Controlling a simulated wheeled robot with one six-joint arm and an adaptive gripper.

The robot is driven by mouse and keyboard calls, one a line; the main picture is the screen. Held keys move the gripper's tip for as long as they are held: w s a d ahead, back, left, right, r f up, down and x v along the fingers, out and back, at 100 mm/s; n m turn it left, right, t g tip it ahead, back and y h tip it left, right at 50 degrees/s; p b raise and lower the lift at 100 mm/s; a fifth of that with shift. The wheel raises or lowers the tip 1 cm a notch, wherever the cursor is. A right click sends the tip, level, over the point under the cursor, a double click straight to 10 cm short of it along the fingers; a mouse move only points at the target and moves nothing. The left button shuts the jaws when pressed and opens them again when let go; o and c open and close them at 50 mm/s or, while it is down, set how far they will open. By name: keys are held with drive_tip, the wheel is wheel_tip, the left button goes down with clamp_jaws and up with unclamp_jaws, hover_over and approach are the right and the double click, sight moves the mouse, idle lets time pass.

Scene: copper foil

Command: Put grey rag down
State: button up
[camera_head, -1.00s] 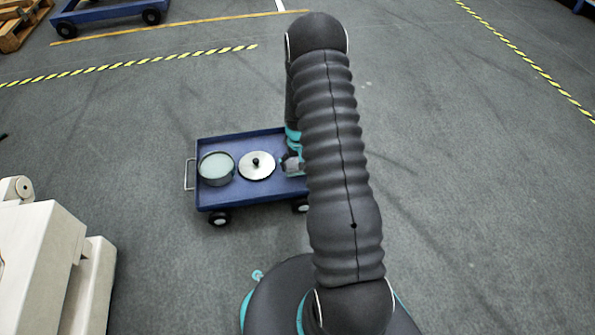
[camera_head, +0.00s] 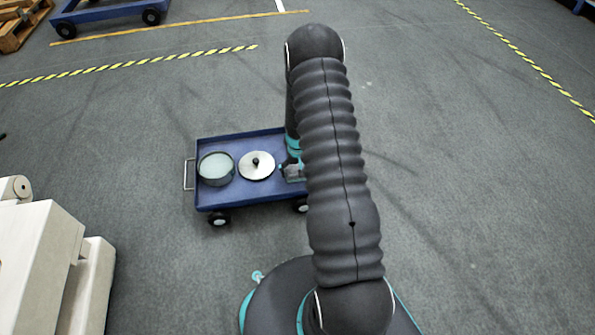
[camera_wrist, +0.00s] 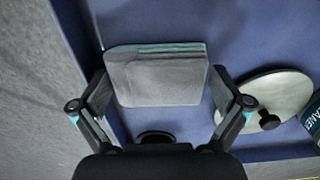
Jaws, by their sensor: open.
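The grey rag (camera_wrist: 155,78), folded and with a teal stripe along one edge, lies between the fingers of my gripper (camera_wrist: 160,95) in the wrist view. It appears to rest on the blue bed of the cart (camera_wrist: 240,30). The fingers are open, one on each side of the rag; whether either touches it is hard to tell. In the head view my gripper (camera_head: 292,170) is over the right part of the blue cart (camera_head: 248,200), partly hidden by my arm.
A round metal lid with a black knob (camera_head: 257,165) and a dark round pot with pale contents (camera_head: 216,168) occupy the cart's middle and left. A beige machine (camera_head: 45,260) stands at the lower left. The floor to the right is clear.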

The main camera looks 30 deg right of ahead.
drive_tip(key=s+a+r+n+t+p, duration=0.1)
drive_tip(key=s+a+r, duration=0.15)
drive_tip(key=r, duration=1.05)
drive_tip(key=s+a+r+t, duration=0.15)
drive_tip(key=a+r, duration=0.25)
drive_tip(key=r, duration=0.9)
drive_tip(key=s+a+r+n+p, duration=0.1)
drive_tip(key=s+a+r, duration=0.2)
drive_tip(key=r, duration=1)
drive_tip(key=s+a+r+t, duration=0.1)
drive_tip(key=s+a+r, duration=0.1)
drive_tip(key=s, duration=0.5)
drive_tip(key=s+a+r+t, duration=0.1)
drive_tip(key=s+a+r, duration=0.1)
drive_tip(key=s+r, duration=0.3)
drive_tip(key=s+a+r+n+t, duration=0.1)
drive_tip(key=s+a+r, duration=0.2)
drive_tip(key=s, duration=0.6)
drive_tip(key=shift+r, duration=0.2)
drive_tip(key=shift+a, duration=0.1)
